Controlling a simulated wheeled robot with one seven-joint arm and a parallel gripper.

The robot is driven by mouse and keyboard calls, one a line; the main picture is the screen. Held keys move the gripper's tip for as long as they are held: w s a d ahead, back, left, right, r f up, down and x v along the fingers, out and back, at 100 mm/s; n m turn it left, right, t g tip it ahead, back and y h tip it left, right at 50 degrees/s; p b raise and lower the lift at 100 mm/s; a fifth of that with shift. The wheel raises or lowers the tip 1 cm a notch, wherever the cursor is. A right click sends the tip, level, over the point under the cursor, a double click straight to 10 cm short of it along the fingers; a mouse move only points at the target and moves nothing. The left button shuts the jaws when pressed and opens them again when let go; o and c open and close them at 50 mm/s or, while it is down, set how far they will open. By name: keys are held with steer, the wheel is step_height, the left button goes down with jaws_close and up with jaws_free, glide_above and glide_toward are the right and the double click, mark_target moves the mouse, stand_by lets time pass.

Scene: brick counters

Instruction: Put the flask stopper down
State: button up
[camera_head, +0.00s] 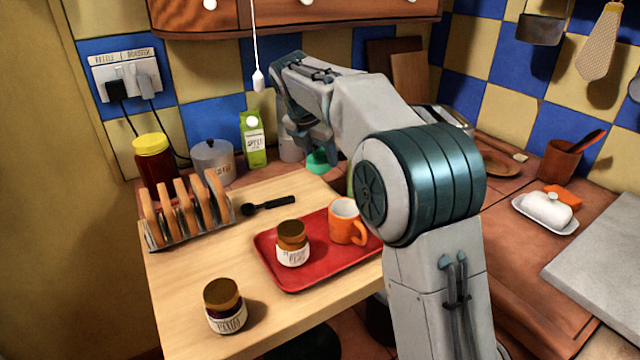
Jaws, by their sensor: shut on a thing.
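My gripper (318,148) points down over the back part of the wooden counter, near the tiled wall. It is shut on a small teal-green piece (318,161) just under its fingertips, which looks like the flask stopper. The fingers hide its upper part, and I cannot tell whether it touches the surface below. A pale grey cylinder (291,150) stands just left of the gripper, partly hidden by it; I cannot tell whether it is the flask.
A green carton (253,139), a lidded metal pot (213,161) and a yellow-lidded jar (154,158) stand at the back left. A toast rack (187,216), black spoon (268,205) and red tray (300,277) with jar and orange mug (343,222) lie nearer. Some bare wood (205,265) is free.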

step_height(320, 180, down, 7)
steer(key=shift+f+b, duration=0.1)
steer(key=shift+b, duration=0.75)
steer(key=o, duration=1)
steer(key=shift+c, duration=0.2)
